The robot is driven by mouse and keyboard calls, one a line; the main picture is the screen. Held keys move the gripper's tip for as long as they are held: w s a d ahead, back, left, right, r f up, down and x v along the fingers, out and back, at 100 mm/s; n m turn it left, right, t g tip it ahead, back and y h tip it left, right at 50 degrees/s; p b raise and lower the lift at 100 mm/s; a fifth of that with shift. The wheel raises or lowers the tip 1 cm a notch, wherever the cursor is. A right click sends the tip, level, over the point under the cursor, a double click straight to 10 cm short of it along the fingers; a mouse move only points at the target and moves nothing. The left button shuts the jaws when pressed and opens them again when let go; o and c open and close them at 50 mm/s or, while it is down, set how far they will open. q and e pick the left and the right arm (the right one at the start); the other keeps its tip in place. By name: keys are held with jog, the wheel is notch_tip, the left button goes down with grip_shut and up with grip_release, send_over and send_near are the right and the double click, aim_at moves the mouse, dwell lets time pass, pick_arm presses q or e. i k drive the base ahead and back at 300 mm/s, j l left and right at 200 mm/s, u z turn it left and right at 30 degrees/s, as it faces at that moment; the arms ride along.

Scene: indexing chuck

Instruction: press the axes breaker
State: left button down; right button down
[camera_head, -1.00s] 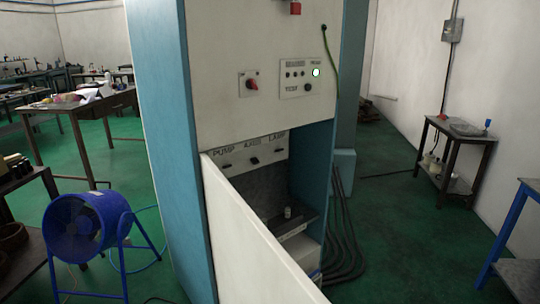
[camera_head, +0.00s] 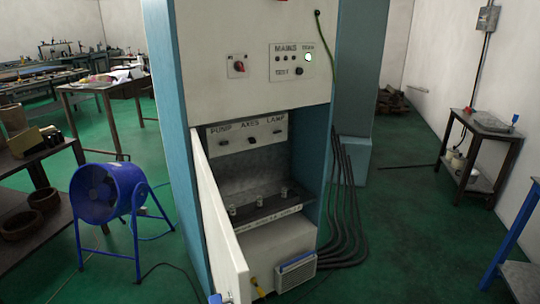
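The axes breaker (camera_head: 252,140) is a small dark switch under the label AXES, in the middle of a light panel (camera_head: 240,130) inside the open cabinet (camera_head: 250,85). The pump breaker (camera_head: 223,142) is to its left and the lamp breaker (camera_head: 277,132) to its right. The switches are too small to tell their positions. The cabinet's white door (camera_head: 217,215) stands open toward me on the left, and nothing covers the breaker panel.
Above the compartment are a red knob (camera_head: 238,66) and a MAINS panel with a lit green-white lamp (camera_head: 308,57). A blue fan (camera_head: 104,193) stands on the left. Black cables (camera_head: 348,205) run down the cabinet's right side.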

aim_at(252, 140)
jog(key=i+l+u, duration=0.1)
jog(key=l, duration=0.35)
jog(key=i+l+u, duration=0.1)
jog(key=l, duration=0.35)
jog(key=i+l+u, duration=0.1)
jog(key=l, duration=0.35)
jog(key=i+l+u, duration=0.1)
jog(key=l, duration=0.35)
